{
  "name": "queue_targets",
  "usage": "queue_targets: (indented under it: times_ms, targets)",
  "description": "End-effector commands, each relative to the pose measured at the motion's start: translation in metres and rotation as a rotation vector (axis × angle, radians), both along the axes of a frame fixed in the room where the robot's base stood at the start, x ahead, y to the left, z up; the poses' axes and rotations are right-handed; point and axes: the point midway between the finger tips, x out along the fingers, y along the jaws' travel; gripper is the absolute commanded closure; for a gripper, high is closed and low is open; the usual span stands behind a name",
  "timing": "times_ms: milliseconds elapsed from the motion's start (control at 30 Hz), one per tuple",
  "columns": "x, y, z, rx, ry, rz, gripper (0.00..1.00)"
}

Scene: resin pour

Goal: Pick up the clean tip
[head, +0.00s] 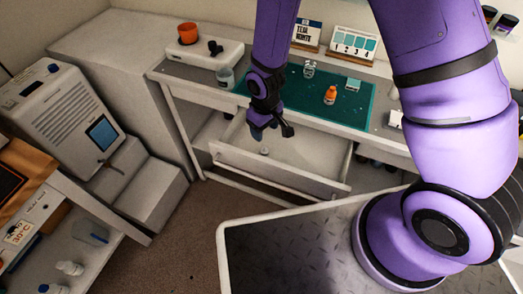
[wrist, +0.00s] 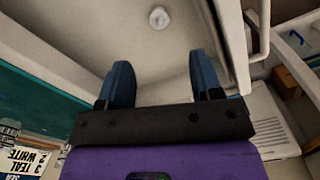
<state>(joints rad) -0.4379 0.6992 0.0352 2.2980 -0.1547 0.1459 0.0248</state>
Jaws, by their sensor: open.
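A small white round piece, which looks like the clean tip (wrist: 159,18), lies on the floor of the open drawer (head: 305,165). It also shows in the head view (head: 264,151), just below my gripper. My gripper (head: 262,133) is over the drawer, with its fingers pointing down. In the wrist view my gripper (wrist: 160,80) shows two blue fingers spread apart with nothing between them. The tip lies beyond the fingertips, roughly between their lines, and apart from them.
The drawer's front wall (head: 270,172) and side walls stand close around my gripper. Above it is the desk with a green mat (head: 300,90), an orange bottle (head: 330,95) and a clear glass bottle (head: 309,69). A grey machine (head: 75,110) stands at left.

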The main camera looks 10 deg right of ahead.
Motion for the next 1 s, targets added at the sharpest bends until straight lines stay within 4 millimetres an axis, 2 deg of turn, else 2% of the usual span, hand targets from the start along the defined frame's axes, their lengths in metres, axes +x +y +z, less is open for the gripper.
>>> queue_targets:
  times_ms: [300,633,1000]
  targets:
    - [-0.001,0.000,-0.040,-0.002,0.003,0.000,0.41]
    - [0.001,0.000,-0.060,-0.001,0.002,-0.001,0.41]
    - [0.004,0.002,-0.101,-0.001,0.002,0.000,0.41]
